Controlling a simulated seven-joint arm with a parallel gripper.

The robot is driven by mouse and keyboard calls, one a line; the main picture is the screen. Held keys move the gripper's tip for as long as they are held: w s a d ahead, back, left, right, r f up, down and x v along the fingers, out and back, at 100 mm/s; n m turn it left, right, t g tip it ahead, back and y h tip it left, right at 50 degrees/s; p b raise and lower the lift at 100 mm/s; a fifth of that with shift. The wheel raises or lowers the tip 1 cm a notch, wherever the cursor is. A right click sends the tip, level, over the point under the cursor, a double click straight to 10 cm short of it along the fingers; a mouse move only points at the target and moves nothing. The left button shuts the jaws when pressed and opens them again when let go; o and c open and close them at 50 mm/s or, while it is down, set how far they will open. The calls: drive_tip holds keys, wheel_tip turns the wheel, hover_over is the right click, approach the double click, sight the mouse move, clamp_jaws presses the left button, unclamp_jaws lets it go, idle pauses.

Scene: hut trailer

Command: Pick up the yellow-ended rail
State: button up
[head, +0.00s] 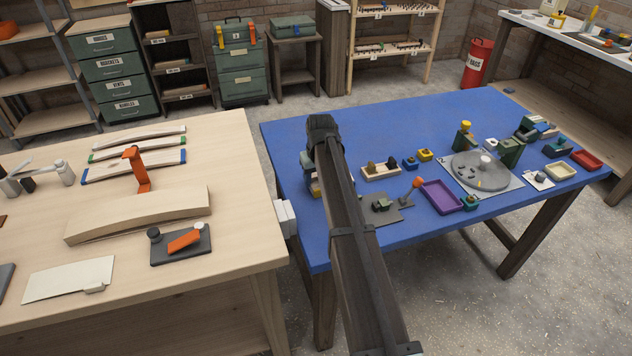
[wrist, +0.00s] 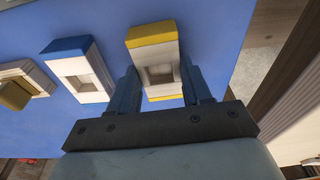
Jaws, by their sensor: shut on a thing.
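The yellow-ended rail (wrist: 152,55) is a pale block with yellow ends and a recess in its middle, seen in the wrist view. My gripper (wrist: 162,84) has one dark finger on each side of it and is shut on it. The rail is over the blue tabletop (wrist: 110,22); I cannot tell whether it touches it. A similar blue-ended rail (wrist: 80,68) lies just to its left, apart from it. In the head view my arm hides most of the gripper and the rail near the left end of the blue table (head: 280,150).
Further left in the wrist view is a pale piece with a tan block (wrist: 22,85). In the head view, a wooden holder (head: 381,172), a purple tray (head: 441,197) and a round grey plate (head: 480,172) stand right of my arm. A wooden table (head: 225,165) stands left, across a gap.

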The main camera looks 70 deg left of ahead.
wheel_tip(320, 180, up, 10)
idle(0.6)
drive_tip(key=shift+m, duration=0.3)
